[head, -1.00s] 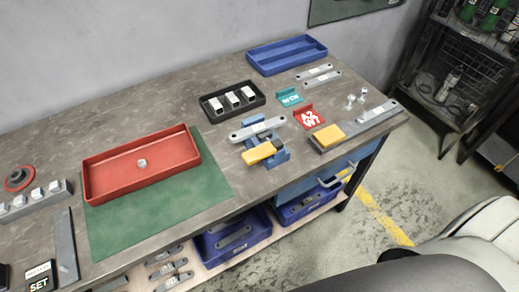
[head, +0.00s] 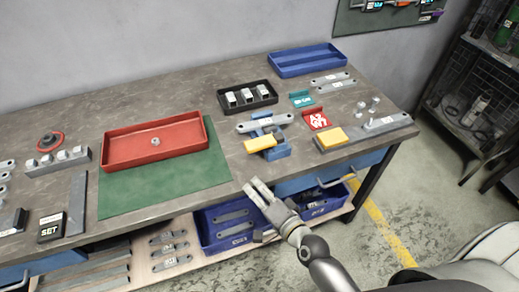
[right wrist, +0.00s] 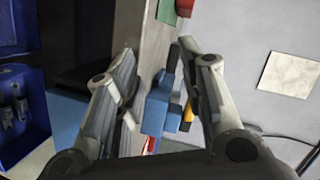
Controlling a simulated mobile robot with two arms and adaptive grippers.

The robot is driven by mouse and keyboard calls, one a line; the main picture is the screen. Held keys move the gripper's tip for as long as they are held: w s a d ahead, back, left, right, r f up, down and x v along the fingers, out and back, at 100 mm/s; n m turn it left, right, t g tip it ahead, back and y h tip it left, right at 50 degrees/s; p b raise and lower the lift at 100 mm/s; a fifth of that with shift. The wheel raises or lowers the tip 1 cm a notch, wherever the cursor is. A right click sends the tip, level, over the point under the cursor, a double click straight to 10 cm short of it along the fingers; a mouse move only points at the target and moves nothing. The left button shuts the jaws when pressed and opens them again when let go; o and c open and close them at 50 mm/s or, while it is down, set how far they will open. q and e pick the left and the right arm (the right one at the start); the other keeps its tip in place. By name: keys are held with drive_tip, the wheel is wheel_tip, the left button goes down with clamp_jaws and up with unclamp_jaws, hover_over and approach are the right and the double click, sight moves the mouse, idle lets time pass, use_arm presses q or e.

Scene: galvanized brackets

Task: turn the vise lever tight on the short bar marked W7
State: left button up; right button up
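The blue vise (head: 279,148) stands near the bench's front edge. A short grey bar (head: 250,128) with a small white label lies across its top; I cannot read the mark. The vise's yellow lever (head: 260,144) sticks out to the left in front of the bar. My right gripper (head: 256,186) is open and empty, in front of the bench edge, below and apart from the lever. In the right wrist view blue vise parts (right wrist: 158,112) and a bit of yellow (right wrist: 188,112) show between and beyond the spread fingers. My left gripper is not in view.
A red tray (head: 112,160) on a green mat (head: 165,190) lies left of the vise. A black tray (head: 222,104) with blocks stands behind it. Red (head: 315,119) and teal (head: 301,99) signs and a yellow block (head: 330,136) are to the right. A blue bin (head: 215,237) sits below.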

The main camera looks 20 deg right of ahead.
sight(259, 150)
drive_tip(key=w+d+r+m+t+h, duration=0.3)
drive_tip(key=d+r+m, duration=0.1)
drive_tip(key=r+m, duration=0.15)
drive_tip(key=shift+m, duration=0.45)
drive_tip(key=w, duration=0.3)
drive_tip(key=w+p, duration=0.1)
drive_tip(key=w, duration=0.5)
drive_tip(key=shift+w+a+f+p, duration=0.15)
drive_tip(key=shift+w+f+p, duration=0.2)
drive_tip(key=shift+p, duration=0.05)
clamp_jaws()
